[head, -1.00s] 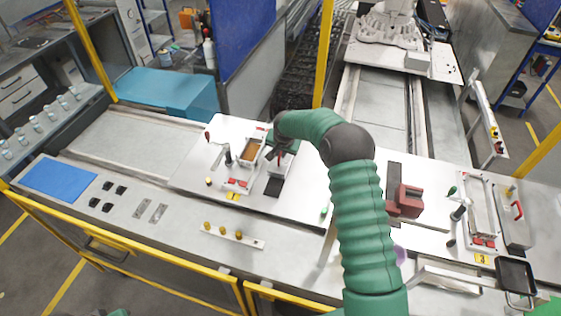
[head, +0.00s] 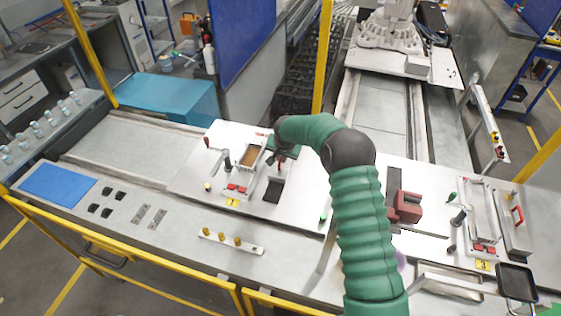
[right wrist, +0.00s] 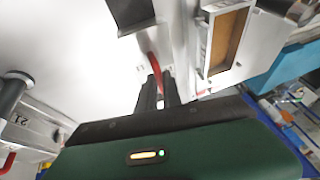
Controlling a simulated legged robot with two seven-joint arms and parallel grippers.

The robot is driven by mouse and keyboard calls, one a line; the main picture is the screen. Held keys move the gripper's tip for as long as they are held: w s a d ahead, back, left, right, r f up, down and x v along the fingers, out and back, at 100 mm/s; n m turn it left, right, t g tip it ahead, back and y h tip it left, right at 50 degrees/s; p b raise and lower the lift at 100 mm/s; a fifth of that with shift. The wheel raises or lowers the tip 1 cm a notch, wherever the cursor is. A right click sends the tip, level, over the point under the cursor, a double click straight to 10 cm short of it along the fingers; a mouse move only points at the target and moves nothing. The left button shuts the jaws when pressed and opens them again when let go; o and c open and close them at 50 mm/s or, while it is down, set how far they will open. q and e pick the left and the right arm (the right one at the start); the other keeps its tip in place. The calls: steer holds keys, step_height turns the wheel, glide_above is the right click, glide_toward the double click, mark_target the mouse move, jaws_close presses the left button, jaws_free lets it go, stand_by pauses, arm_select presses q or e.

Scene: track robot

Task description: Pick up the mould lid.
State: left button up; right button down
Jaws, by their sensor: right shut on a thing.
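My right gripper (head: 272,162) is at the left work station, just right of the mould (head: 250,158) with its brown filling. In the right wrist view its two dark fingers (right wrist: 158,88) are shut on the red handle (right wrist: 156,66) of the mould lid. The lid's pale metal body (right wrist: 185,45) seems to lie beside the mould (right wrist: 228,38); much of it is hidden by the fingers and, in the head view, by my wrist. I cannot tell whether the lid is clear of the surface. My left gripper is not in view.
A black pad (head: 272,190) lies in front of the gripper. An upright dark-topped post (head: 227,160) stands left of the mould. A strip with brass knobs (head: 232,242) lies nearer the front. A second station with a red-handled lid (head: 514,222) is at right.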

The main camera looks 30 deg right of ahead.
steer(key=shift+w+d+r+b, duration=0.1)
steer(key=shift+d+r+b, duration=0.2)
steer(key=shift+r+b, duration=0.25)
steer(key=shift+b+v, duration=0.85)
steer(key=shift+v, duration=0.05)
steer(key=s+a+r+b, duration=0.2)
steer(key=s+a+b, duration=0.4)
steer(key=a, duration=0.7)
steer(key=shift+s, duration=0.95)
steer(key=shift+a, duration=0.1)
steer(key=shift+a, duration=0.2)
